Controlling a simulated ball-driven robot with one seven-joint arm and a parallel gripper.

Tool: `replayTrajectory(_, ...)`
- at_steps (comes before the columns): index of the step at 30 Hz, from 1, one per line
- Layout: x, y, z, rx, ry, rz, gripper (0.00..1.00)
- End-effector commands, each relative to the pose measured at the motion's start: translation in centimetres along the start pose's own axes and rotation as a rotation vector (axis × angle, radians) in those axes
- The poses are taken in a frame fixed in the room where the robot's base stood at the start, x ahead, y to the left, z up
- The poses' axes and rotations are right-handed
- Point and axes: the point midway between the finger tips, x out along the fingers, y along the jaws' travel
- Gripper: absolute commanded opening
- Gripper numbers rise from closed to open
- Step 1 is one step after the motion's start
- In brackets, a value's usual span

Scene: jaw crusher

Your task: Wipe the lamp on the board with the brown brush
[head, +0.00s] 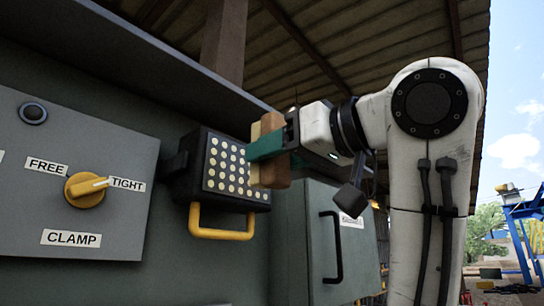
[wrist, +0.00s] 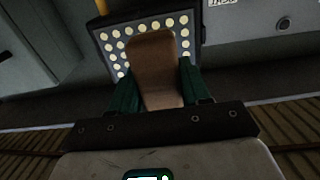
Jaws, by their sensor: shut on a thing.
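My gripper (head: 268,147) is shut on the brown brush (head: 274,178), with a teal finger across its side. The brush is a brown block with pale yellow bristles facing the lamp. The lamp (head: 207,176) is a dark square housing with rows of pale round lights, fixed to the grey-green board. In the head view the bristles overlap the lamp's right edge; I cannot tell whether they touch it. In the wrist view the brush (wrist: 157,70) stands between both teal fingers and hides the middle of the lamp (wrist: 107,42).
A yellow handle (head: 222,235) hangs below the lamp. On the left is a grey panel (head: 60,190) with a yellow knob (head: 85,190) pointing to TIGHT and CLAMP below it. A cabinet door with a black handle (head: 332,248) is below right of the brush.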

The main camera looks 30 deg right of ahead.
Motion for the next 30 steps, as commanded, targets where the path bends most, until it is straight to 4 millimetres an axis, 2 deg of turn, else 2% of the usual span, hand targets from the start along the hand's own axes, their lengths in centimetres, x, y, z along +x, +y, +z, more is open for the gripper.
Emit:
replayTrajectory(5,-0.3,0.0,0.0,0.000,0.002,0.000,0.23)
replayTrajectory(16,-2.9,0.0,0.0,0.000,0.002,0.000,0.23)
replayTrajectory(30,-3.0,0.0,0.0,0.000,0.001,0.000,0.23)
